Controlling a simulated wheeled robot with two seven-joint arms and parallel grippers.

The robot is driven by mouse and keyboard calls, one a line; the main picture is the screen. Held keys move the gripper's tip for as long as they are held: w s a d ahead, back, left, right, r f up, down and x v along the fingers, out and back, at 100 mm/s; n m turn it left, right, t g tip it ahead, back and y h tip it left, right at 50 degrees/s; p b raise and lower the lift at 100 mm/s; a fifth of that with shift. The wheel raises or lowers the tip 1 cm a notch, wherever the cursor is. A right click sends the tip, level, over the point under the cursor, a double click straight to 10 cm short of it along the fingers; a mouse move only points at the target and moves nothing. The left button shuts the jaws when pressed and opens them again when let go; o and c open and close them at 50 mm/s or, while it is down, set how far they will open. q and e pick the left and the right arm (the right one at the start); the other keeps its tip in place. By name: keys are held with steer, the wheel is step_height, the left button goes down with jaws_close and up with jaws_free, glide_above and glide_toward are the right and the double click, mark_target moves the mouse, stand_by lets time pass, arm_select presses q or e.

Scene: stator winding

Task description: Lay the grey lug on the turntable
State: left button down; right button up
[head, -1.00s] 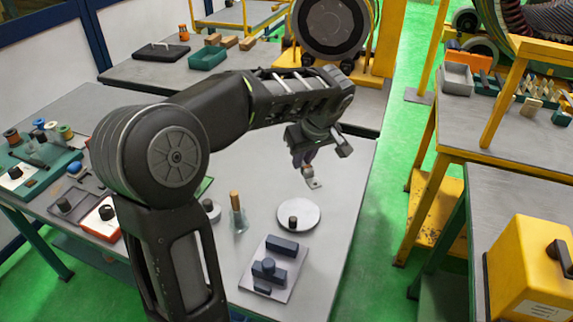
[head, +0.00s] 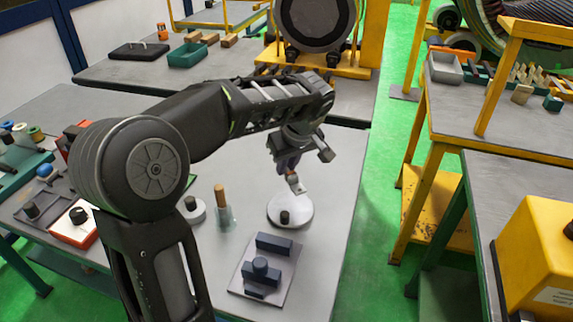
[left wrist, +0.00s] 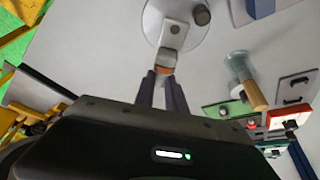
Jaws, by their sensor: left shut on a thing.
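The grey lug (head: 299,189) is a small flat plate with a hole and an orange-brown end. My left gripper (head: 290,175) is shut on that end, with the plate pointing away from the fingers. The turntable (head: 302,211) is a pale round disc on the table with a dark knob on it. In the left wrist view the lug (left wrist: 173,34) shows in front of the fingertips (left wrist: 163,76), overlapping the turntable (left wrist: 152,18). The lug appears to be above the disc's far edge; whether it touches cannot be told. My right gripper is not in view.
A fixture plate with dark blue blocks (head: 275,244) lies in front of the turntable. A clear beaker with a wooden-handled tool (head: 221,195) and a small round pot (head: 193,209) stand to its left. The table (head: 335,190) is clear to the right.

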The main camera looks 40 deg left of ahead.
mark_target(292, 175)
arm_select(q)
steer(key=shift+f+b, duration=1.9)
steer(key=shift+f, duration=1.45)
steer(key=shift+f+b, duration=0.55)
steer(key=shift+b, duration=0.05)
steer(key=c, duration=1.3)
jaws_free()
steer(key=shift+r, duration=0.15)
steer(key=v, duration=0.7)
steer(key=shift+d+r, duration=0.15)
steer(key=shift+r, duration=0.1)
